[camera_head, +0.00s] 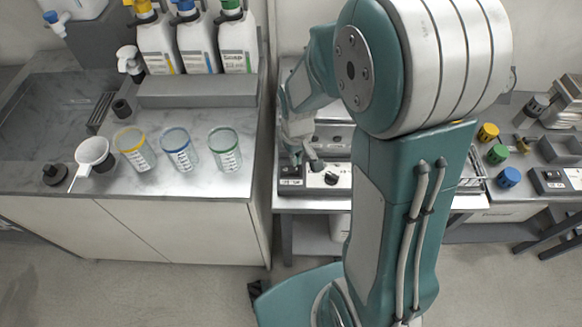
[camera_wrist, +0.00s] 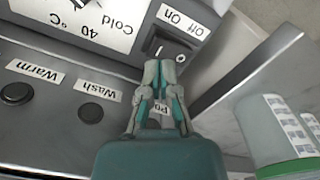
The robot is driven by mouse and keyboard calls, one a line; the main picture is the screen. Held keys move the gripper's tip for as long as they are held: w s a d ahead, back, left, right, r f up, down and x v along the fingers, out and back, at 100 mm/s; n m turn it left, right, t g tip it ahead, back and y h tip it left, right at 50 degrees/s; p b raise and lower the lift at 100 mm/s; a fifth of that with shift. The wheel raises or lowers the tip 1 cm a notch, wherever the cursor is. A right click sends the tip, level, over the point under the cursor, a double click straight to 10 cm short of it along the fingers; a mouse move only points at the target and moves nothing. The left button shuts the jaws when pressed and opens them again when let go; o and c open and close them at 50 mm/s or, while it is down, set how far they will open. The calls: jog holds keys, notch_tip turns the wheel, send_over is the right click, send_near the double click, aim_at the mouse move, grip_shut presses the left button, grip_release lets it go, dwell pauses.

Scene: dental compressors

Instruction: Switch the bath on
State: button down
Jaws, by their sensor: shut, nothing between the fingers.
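The bath (camera_head: 335,139) is a metal unit in the middle of the head view, partly hidden by my arm. Its front panel carries a dark rocker switch (camera_wrist: 163,47) labelled "Off On", upside down in the wrist view. My gripper (camera_wrist: 165,66) is shut and empty, its fingertips right at the switch's near edge. I cannot tell whether they touch it, or which way the switch is set. In the head view my gripper (camera_head: 296,164) reaches down to the panel. A dial (camera_wrist: 84,10) marked "40 °C" and "Cold" is beside the switch.
Buttons labelled "Warm" (camera_wrist: 16,93) and "Wash" (camera_wrist: 91,112) sit on the panel near the gripper. A pale container (camera_wrist: 275,135) stands at the right of the wrist view. Left, a counter (camera_head: 203,185) holds beakers, a white scoop (camera_head: 94,152) and bottles (camera_head: 197,45).

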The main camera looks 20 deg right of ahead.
aim_at(296, 168)
jog(key=shift+f, duration=1.35)
dwell(0.7)
jog(key=shift+r, duration=3.55)
